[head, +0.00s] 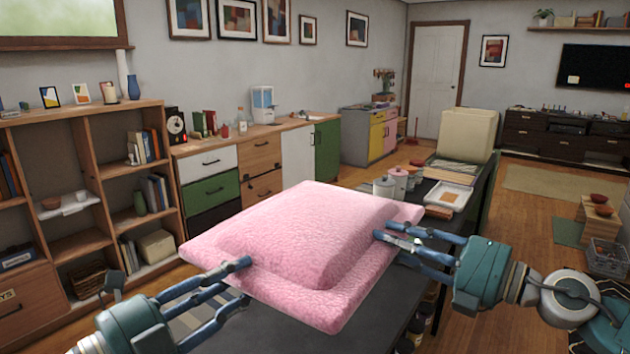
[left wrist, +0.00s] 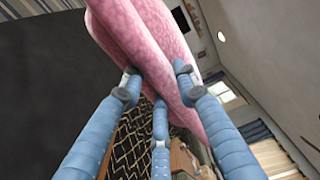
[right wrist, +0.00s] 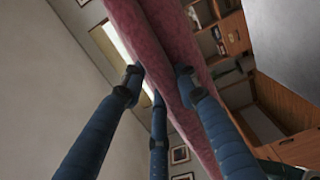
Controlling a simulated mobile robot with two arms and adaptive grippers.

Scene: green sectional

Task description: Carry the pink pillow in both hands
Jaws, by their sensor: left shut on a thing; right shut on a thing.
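The pink pillow (head: 305,240) is a soft, fleecy cushion with a wide flat border and a raised middle. It is between my two grippers, above or on the dark table; I cannot tell whether its underside touches. My left gripper (head: 246,280) is shut on its near left edge. My right gripper (head: 384,242) is shut on its right edge. In the left wrist view the pillow (left wrist: 145,45) runs between the blue fingers. In the right wrist view the pillow (right wrist: 160,50) also runs between the fingers. The pillow's underside is hidden in the head view.
The dark table (head: 300,335) lies under and beyond the pillow. Lidded canisters (head: 385,187), a white tray (head: 449,195) and a cream bin (head: 468,132) stand at its far end. A wooden shelf unit (head: 95,190) and cabinets (head: 260,158) line the left wall.

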